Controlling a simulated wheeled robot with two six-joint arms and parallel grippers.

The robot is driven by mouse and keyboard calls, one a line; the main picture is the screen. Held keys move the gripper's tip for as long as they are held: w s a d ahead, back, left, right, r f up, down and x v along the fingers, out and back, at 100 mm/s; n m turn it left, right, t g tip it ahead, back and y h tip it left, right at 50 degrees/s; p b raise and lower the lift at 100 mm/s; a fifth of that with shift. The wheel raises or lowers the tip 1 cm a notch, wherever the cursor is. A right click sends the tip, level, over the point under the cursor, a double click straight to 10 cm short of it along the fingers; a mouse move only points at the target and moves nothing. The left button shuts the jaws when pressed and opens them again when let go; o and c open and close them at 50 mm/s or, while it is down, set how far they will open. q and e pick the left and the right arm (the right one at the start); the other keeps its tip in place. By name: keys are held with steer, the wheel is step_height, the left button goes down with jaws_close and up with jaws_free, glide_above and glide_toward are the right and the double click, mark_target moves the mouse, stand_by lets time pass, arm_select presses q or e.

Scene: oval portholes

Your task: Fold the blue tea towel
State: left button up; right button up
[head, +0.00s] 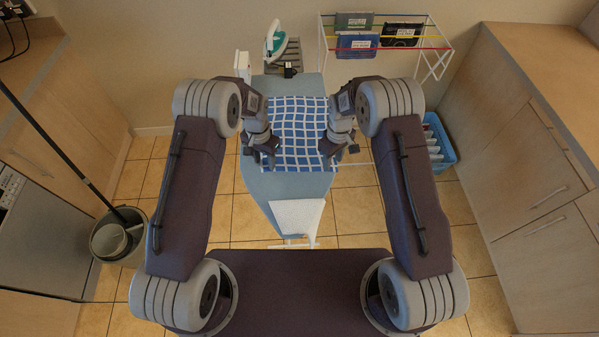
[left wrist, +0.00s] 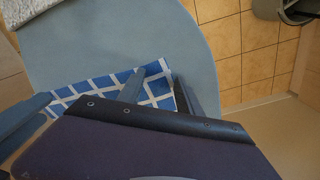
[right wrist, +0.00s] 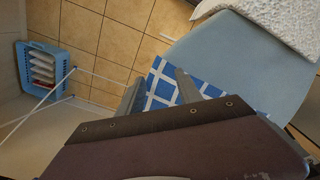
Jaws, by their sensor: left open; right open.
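The blue tea towel (head: 297,130) with a white grid lies spread flat on the light blue ironing board (head: 280,190). My left gripper (head: 262,158) is open at the towel's near left corner. My right gripper (head: 340,155) is open at its near right corner. In the left wrist view, the towel's edge (left wrist: 100,88) shows beside a finger of the left gripper. In the right wrist view, a towel corner (right wrist: 163,85) shows between the fingers of the right gripper. Whether the fingers touch the cloth is unclear. The arms hide parts of the towel's sides.
An iron (head: 276,42) stands at the board's far end. A drying rack (head: 440,55) with folded cloths is at the back right. A blue crate (head: 440,150) is right of the board. A bucket (head: 118,236) with a mop is at left. A white cloth (head: 297,215) hangs near the board's front.

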arm_select(q)
steer(key=shift+f+b, duration=0.3)
arm_select(e)
steer(key=shift+f, duration=0.3)
arm_select(q)
steer(key=shift+s+r, duration=0.1)
steer(key=shift+r, duration=0.05)
steer(key=shift+c, duration=1)
arm_select(e)
steer(key=shift+s+r, duration=0.1)
steer(key=shift+r, duration=0.05)
steer(key=shift+c, duration=1)
arm_select(q)
jaws_close()
arm_select(e)
jaws_close()
